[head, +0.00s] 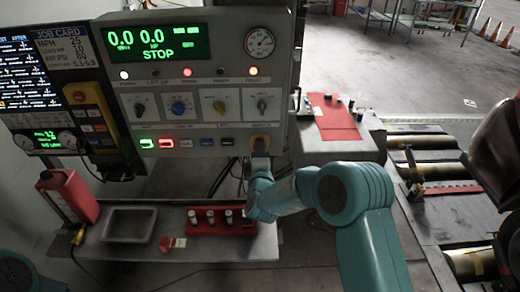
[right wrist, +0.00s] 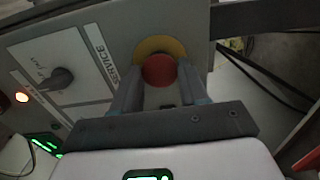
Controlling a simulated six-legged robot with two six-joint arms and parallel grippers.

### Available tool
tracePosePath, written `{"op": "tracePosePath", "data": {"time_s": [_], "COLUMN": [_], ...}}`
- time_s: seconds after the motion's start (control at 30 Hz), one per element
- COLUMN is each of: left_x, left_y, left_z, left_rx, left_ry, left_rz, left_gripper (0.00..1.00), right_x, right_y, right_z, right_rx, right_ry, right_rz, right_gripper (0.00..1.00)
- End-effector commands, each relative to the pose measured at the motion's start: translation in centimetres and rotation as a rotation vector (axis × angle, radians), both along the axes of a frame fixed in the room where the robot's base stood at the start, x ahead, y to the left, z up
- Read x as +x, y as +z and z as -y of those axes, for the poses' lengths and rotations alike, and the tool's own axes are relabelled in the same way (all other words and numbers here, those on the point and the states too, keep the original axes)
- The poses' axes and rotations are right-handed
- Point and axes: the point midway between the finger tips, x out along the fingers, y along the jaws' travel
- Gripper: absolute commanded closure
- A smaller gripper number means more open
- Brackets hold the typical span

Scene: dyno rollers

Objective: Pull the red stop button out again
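The red stop button (right wrist: 160,70) sits on a yellow round base (right wrist: 158,46) at the lower right of the grey control panel. In the head view the yellow base (head: 259,140) shows just above my right gripper (head: 259,158), which hides the red button. In the right wrist view my right gripper (right wrist: 160,82) points at the button, one finger on each side. The fingers look apart, with narrow gaps beside the button, so I see no grip on it. My left gripper is out of view.
The panel's green display (head: 158,44) reads STOP. Knobs and a row of lit switches lie left of the button. Below is a shelf with a grey tray (head: 129,224), a red bottle (head: 68,195) and a red rack (head: 221,221). Rollers (head: 440,170) lie at right.

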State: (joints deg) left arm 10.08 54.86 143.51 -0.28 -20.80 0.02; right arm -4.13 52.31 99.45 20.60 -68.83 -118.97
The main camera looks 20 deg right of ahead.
Motion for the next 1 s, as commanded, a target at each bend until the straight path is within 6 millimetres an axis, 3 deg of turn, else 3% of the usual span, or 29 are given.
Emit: {"op": "tracePosePath", "data": {"time_s": [0.03, 0.1, 0.13, 0.6, 0.63, 0.7, 0.73, 1.0], "left_x": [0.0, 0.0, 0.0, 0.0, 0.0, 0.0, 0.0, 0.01], "left_y": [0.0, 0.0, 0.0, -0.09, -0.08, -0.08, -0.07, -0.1], "left_z": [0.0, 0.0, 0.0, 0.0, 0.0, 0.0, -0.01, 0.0], "left_rx": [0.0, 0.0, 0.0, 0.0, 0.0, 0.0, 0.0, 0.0], "left_ry": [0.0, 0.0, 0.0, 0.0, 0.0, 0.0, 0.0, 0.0], "left_rz": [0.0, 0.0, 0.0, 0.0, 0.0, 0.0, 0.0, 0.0], "left_gripper": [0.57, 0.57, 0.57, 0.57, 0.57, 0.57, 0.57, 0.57], "right_x": [-0.01, -0.02, -0.02, -0.57, -0.58, -0.56, -0.56, -0.6], "right_y": [-0.01, -0.01, -0.01, -0.09, -0.07, -0.05, -0.05, -0.03], "right_z": [-0.01, -0.02, -0.02, -0.2, -0.21, -0.19, -0.19, -0.2], "right_rx": [0.0, 0.0, 0.0, 0.002, 0.002, 0.002, 0.001, 0.001], "right_ry": [0.0, 0.0, 0.0, 0.001, 0.001, 0.0, 0.0, 0.0], "right_rz": [0.0, 0.0, 0.0, -0.002, -0.002, -0.002, -0.001, 0.0], "right_gripper": [0.74, 0.97, 0.99, 0.99, 0.54, 0.32, 0.28, 0.28]}}
